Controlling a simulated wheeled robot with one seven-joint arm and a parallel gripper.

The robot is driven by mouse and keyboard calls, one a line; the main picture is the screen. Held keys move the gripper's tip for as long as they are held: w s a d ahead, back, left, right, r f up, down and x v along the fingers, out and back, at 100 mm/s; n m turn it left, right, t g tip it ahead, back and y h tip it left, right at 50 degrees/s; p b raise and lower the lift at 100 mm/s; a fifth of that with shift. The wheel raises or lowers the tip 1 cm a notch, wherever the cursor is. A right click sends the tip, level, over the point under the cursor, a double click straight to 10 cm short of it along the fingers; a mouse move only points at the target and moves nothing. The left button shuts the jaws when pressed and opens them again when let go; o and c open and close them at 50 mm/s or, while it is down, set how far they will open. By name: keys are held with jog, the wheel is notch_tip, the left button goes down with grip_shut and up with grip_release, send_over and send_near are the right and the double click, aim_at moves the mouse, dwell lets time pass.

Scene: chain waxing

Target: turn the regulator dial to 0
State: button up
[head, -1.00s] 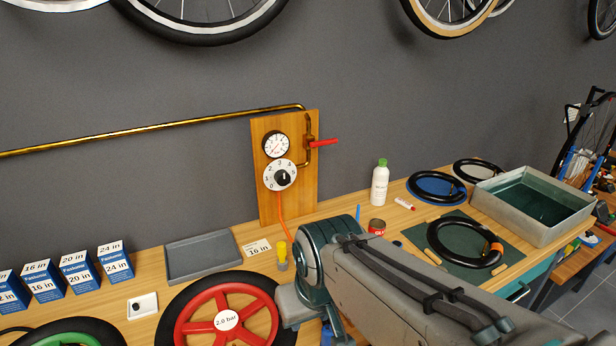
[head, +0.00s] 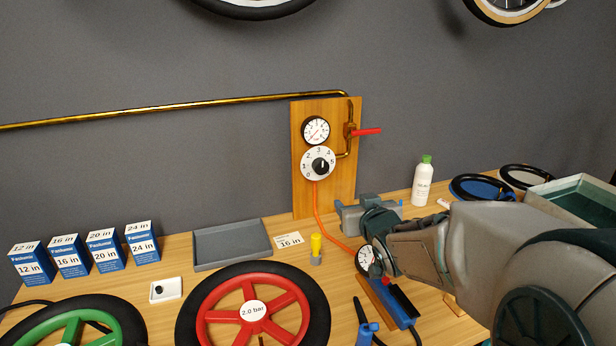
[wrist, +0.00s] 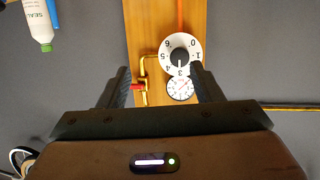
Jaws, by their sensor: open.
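A round pressure gauge (head: 316,130) sits just above the dial. My gripper (head: 368,202) is below and right of the dial, in front of the board's foot. In the wrist view my gripper (wrist: 165,78) is open and empty, with the dial beyond the fingers, nearer the right one. Its fingertips show poorly in the head view.
A red-handled valve (head: 366,132) and brass pipe (head: 200,104) are beside and above the dial. An orange hose (head: 330,232) hangs below it. A yellow-topped part (head: 316,246), a grey tray (head: 230,243) and a red wheel (head: 222,320) lie on the bench. A white bottle (head: 422,182) stands right.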

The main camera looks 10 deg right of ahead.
aim_at(322, 170)
jog(key=w+a+y, duration=0.1)
jog(key=w, duration=0.4)
jog(key=w+a+n+t+y+p, duration=0.1)
jog(key=w, duration=0.4)
jog(key=w+a+t, duration=0.1)
jog(key=w+a, duration=0.1)
jog(key=w, duration=0.4)
jog(key=shift+a+r+y, duration=0.1)
jog(key=shift+r+y, duration=0.1)
jog(key=shift+y, duration=0.2)
jog(key=c, duration=1)
